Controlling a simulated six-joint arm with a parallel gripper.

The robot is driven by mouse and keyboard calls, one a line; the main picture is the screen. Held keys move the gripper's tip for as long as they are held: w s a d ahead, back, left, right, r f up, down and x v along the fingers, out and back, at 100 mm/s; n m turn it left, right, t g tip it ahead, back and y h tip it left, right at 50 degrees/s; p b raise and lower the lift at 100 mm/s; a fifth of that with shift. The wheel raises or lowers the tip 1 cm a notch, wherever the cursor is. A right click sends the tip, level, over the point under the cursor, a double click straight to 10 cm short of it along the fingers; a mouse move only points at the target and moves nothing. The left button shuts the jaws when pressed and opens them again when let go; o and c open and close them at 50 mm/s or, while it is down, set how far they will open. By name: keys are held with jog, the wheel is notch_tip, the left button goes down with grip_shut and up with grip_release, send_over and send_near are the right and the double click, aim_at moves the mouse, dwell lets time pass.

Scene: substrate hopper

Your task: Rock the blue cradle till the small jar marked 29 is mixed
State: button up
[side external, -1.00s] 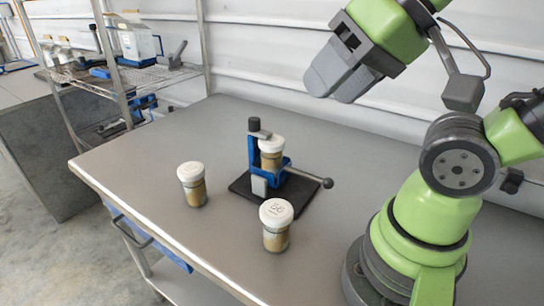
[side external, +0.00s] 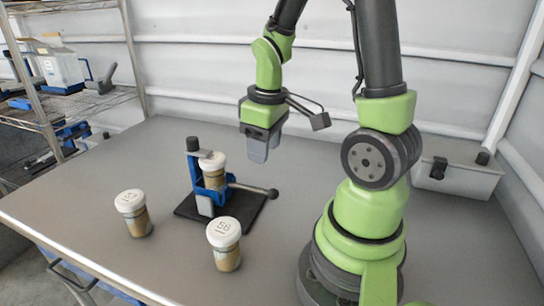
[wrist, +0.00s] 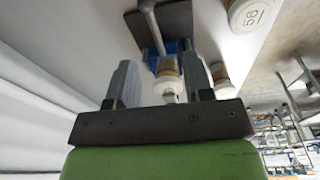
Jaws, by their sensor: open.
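The blue cradle (side external: 205,199) stands on a black base plate (side external: 236,213) and has a side lever with a dark ball knob (side external: 272,193). A small jar with a white lid and brown contents (side external: 212,162) sits upright in it; I cannot read its mark. My gripper (side external: 259,153) is open and empty, pointing down, above and to the right of the cradle and apart from it. In the wrist view the cradle jar (wrist: 168,84) shows beyond and between my fingers (wrist: 160,80), its lid towards me.
Two similar jars stand on the grey table: one left of the cradle (side external: 133,214), one in front marked something like 56 (side external: 225,245). A grey bin (side external: 455,180) stands at the back right. A wire shelf (side external: 75,100) holds containers at left.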

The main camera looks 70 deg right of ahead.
aim_at(273, 189)
jog(key=shift+n+g, duration=0.4)
jog(key=shift+g, duration=0.2)
jog(key=f, duration=0.1)
jog(key=d+f, duration=0.1)
jog(key=s+d+f, duration=0.1)
jog(key=f, duration=0.1)
jog(key=shift+s, duration=0.1)
jog(key=shift+a+f, duration=0.1)
jog(key=shift+f, duration=4.15)
jog(key=c, duration=0.5)
